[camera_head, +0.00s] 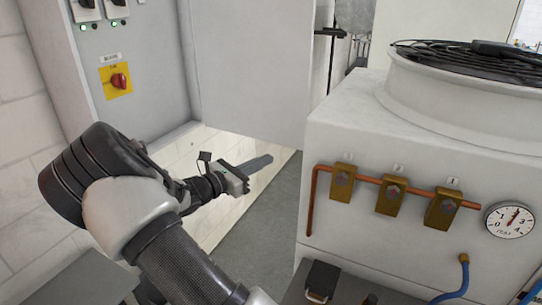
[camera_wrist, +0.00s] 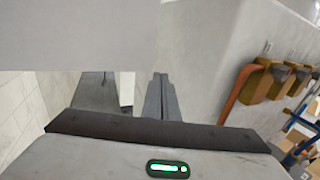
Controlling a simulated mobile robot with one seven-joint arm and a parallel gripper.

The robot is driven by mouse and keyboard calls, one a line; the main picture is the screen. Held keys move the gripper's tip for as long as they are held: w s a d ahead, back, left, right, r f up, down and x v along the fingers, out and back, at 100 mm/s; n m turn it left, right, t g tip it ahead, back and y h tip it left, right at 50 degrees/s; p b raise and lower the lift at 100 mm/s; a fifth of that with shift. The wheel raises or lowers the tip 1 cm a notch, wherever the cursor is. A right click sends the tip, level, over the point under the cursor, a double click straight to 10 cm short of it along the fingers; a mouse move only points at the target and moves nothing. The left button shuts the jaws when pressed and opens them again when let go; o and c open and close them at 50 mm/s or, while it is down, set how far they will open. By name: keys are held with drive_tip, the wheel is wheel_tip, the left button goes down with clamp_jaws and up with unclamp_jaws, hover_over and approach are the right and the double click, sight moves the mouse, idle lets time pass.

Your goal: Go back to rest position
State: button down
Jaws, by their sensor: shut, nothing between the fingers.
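My gripper (camera_head: 262,160) is in the middle of the head view, at the end of my bent arm. Its fingers look like one dark grey bar pointing right and slightly up. It is shut and holds nothing. It is between the open cabinet door and the white machine, and appears apart from both. In the wrist view its dark fingers (camera_wrist: 158,95) point away from the camera, and a pale panel covers the upper left.
The grey cabinet door (camera_head: 250,70) hangs open behind my gripper. A yellow-backed red switch (camera_head: 119,81) is inside the cabinet. At right stands a white machine (camera_head: 350,130) with a copper pipe, brass valves (camera_head: 391,194) and a gauge (camera_head: 509,220). Grey floor (camera_head: 265,225) is free between them.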

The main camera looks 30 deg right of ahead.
drive_tip(key=s+a+m+g+y, duration=0.2)
drive_tip(key=s+m+y, duration=0.25)
drive_tip(key=s, duration=0.35)
drive_tip(key=s+a+m+g+y, duration=0.2)
drive_tip(key=s+m+y, duration=0.2)
drive_tip(key=s+m, duration=0.25)
drive_tip(key=s+a+r+m+t+y, duration=0.3)
drive_tip(key=s+a+r+m+y, duration=0.1)
drive_tip(key=s+a, duration=0.3)
drive_tip(key=s+a+r+m+t+y+p, duration=0.1)
drive_tip(key=s+a+r+m+t+y, duration=0.2)
drive_tip(key=a, duration=0.8)
drive_tip(key=s+r+m+y, duration=0.2)
drive_tip(key=s+r, duration=0.1)
drive_tip(key=s, duration=0.1)
drive_tip(key=shift+s, duration=0.4)
drive_tip(key=shift+a+r, duration=0.1)
